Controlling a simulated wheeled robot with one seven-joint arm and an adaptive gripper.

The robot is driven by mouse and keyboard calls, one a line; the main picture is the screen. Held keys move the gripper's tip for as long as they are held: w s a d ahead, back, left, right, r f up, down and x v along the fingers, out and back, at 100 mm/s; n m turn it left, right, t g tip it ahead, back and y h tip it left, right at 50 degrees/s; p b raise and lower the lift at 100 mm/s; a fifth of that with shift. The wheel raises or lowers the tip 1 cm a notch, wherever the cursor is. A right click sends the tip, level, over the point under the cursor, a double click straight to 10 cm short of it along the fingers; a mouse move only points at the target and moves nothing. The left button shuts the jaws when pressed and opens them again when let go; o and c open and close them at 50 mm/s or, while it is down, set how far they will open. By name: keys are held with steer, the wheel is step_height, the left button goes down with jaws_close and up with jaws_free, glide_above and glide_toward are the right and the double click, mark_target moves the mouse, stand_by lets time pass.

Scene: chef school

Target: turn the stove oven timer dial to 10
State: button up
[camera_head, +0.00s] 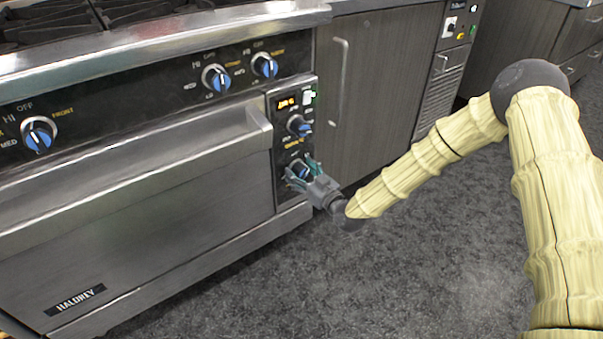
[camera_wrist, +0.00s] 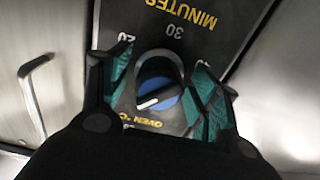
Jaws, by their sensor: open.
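The oven timer dial (camera_wrist: 163,104) is a round blue knob with a white pointer mark towards its lower left in the wrist view. Numbers 20 and 30 and the word MINUTES show upside down on the black panel around it. In the head view it is the lower dial on the oven's right-hand panel, largely hidden by my gripper (camera_head: 303,169). My gripper is open. Its green-padded fingers stand on either side of the dial in the wrist view (camera_wrist: 162,78); I cannot tell whether they touch it. The 10 mark is not readable.
Another blue dial (camera_head: 299,125) sits just above on the same panel, under an orange display (camera_head: 286,103). The oven door handle (camera_head: 140,137) sticks out to the left. A dark cabinet (camera_head: 372,90) stands to the right. The floor (camera_head: 400,270) in front is clear.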

steer(key=c, duration=1)
steer(key=shift+r+m+p, duration=0.1)
steer(key=shift+m+p, duration=0.5)
steer(key=shift+p, duration=0.1)
steer(key=shift+m+p, duration=0.5)
steer(key=shift+m, duration=0.6)
steer(key=o, duration=1)
steer(key=shift+s+d, duration=0.1)
steer(key=shift+s, duration=0.05)
steer(key=v, duration=1.1)
steer(key=shift+s+d, duration=0.2)
steer(key=shift+s, duration=0.1)
